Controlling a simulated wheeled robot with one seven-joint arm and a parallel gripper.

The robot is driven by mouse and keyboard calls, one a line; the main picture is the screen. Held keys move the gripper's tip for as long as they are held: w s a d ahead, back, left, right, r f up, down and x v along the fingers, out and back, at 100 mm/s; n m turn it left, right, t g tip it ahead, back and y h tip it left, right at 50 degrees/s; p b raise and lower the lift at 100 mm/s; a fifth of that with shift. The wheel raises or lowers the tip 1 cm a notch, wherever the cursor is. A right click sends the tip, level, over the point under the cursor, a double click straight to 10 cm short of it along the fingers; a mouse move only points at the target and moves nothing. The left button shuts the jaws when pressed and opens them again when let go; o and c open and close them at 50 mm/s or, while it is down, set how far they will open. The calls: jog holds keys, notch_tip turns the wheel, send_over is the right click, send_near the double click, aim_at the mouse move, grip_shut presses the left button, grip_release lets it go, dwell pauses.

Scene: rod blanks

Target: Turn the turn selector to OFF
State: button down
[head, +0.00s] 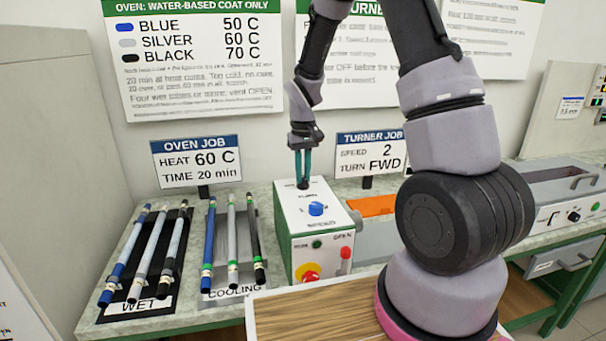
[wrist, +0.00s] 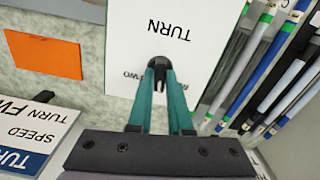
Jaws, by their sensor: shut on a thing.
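The turn selector (wrist: 160,62) is a small black knob on the white top of the control box (wrist: 125,20), beside the upside-down word TURN in the wrist view. My gripper (wrist: 160,70) is shut on it, with the teal fingers on either side of the knob. In the head view my gripper (head: 303,178) reaches down to the back of the box top, where the dark knob (head: 303,185) is mostly covered by the fingertips. The selector's pointer and OFF mark cannot be made out; part of a FWD label shows beside the fingers.
A blue knob (head: 317,209) sits in front on the same box. The box front has a red-and-yellow button (head: 307,272) and a red lever (head: 346,256). Rods on the WET rack (head: 120,308) and COOLING rack (head: 222,292) lie left. A TURNER JOB sign (head: 370,152) stands behind.

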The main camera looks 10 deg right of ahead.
aim_at(303, 177)
jog(key=shift+m, duration=0.6)
jog(key=c, duration=0.8)
grip_release()
jog(key=shift+c, duration=0.2)
notch_tip(303, 177, up, 11)
